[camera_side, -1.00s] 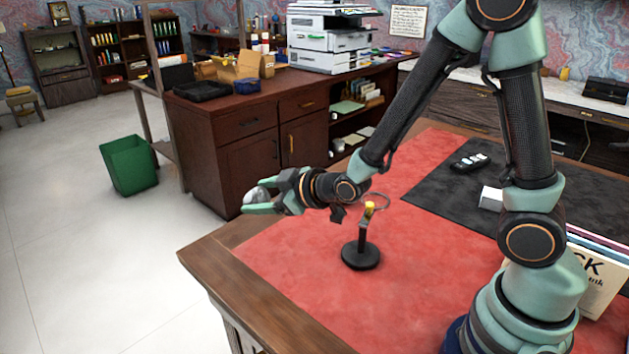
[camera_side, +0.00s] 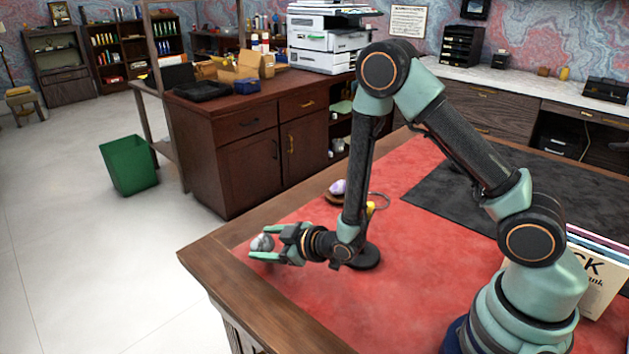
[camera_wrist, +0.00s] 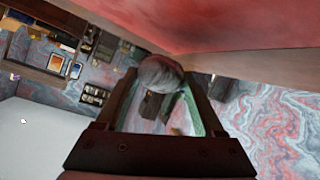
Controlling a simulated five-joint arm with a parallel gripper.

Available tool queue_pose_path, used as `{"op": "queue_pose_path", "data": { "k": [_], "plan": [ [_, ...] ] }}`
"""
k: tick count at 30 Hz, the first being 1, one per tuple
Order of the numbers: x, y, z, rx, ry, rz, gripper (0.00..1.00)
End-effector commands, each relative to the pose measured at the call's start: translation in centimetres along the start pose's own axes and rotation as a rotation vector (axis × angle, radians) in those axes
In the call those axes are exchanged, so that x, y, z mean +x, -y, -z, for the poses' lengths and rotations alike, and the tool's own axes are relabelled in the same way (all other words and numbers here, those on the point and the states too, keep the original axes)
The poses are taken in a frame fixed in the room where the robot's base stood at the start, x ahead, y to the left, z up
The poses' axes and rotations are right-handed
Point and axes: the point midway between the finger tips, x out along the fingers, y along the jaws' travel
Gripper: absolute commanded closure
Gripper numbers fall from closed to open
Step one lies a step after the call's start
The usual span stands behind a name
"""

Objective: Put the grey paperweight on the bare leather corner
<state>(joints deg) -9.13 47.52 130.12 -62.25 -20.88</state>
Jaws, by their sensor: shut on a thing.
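The grey paperweight (camera_side: 263,242) is a rounded, marbled grey lump at the tips of my gripper (camera_side: 272,250). My gripper is shut on it, near the left corner of the red leather desk top (camera_side: 300,300). The paperweight also shows in the wrist view (camera_wrist: 160,71), between the two fingers, with red leather above it. The bare red leather lies around and below it. I cannot tell for certain whether the paperweight touches the leather or is just above it.
A purple-white lump (camera_side: 338,187) sits on a brown base at the far edge. A dark mat (camera_side: 470,205) and upright books (camera_side: 590,285) are to the right.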

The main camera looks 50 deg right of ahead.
Motion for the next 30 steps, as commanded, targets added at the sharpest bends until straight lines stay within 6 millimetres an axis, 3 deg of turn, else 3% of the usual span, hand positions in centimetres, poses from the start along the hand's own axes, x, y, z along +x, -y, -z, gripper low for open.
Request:
{"op": "queue_pose_path", "data": {
  "k": [6,20,21,22,23,30],
  "plan": [
    [0.9,0.6,-1.6,0.0,-0.001,0.0,1.0],
    [1.1,0.8,-2.1,0.0,-0.002,-0.001,1.0],
    [1.1,0.8,-2.1,0.0,-0.001,0.0,0.19],
    [1.1,0.8,-2.1,0.0,-0.001,0.0,0.07],
    [1.1,0.8,-2.1,0.0,-0.001,0.0,0.0],
    [1.0,0.8,-2.1,0.0,0.001,0.001,0.0]
  ]
}}
